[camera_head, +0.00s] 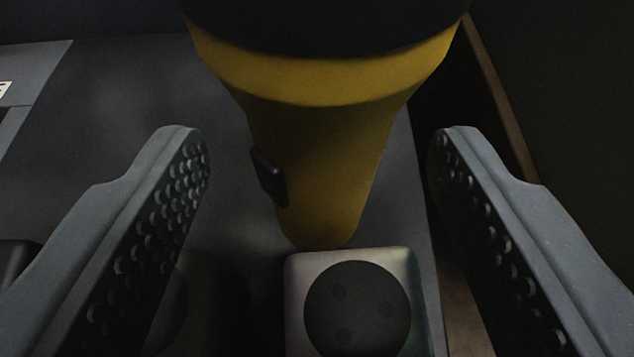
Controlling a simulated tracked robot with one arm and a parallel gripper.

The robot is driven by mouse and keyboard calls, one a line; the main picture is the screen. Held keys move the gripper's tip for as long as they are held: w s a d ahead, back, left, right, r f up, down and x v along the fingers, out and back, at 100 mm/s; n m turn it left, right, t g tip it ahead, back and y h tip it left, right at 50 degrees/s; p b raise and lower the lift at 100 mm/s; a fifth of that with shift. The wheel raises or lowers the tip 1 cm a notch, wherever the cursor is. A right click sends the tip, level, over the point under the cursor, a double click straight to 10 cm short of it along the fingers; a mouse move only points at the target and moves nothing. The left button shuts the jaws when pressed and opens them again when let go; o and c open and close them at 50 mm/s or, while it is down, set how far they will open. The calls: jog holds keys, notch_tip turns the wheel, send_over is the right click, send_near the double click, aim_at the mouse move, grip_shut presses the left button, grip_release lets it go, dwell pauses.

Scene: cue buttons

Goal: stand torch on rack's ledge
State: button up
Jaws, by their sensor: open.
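A yellow torch (322,150) with a black head (325,25) stands upright, head up, on a dark grey surface (110,130). A small black switch (268,177) sits on the left of its body. The top of the head is cut off by the frame. My gripper (318,150) is open, with one studded finger on each side of the torch body. Gaps show between both fingers and the torch, and neither finger appears to touch it. I cannot tell whether the dark grey surface is the rack's ledge.
A pale box-like object with a round dark face (357,308) lies just in front of the torch's foot. A dark rounded shape (205,300) is beside it, partly behind the left finger. A brown edge (500,95) runs along the right, beyond the grey surface.

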jog(key=v, duration=0.7)
jog(key=shift+w+r, duration=0.1)
jog(key=shift+v, duration=0.8)
jog(key=s+r, duration=0.4)
jog(key=r, duration=0.8)
jog(key=s+a+r+t, duration=0.1)
jog(key=s+r, duration=0.2)
jog(key=r, duration=1)
jog(key=s+a+r, duration=0.1)
jog(key=s+r, duration=0.3)
jog(key=r, duration=0.9)
jog(key=shift+s+a+t, duration=0.25)
jog(key=shift+s+t, duration=0.1)
jog(key=shift+t, duration=0.05)
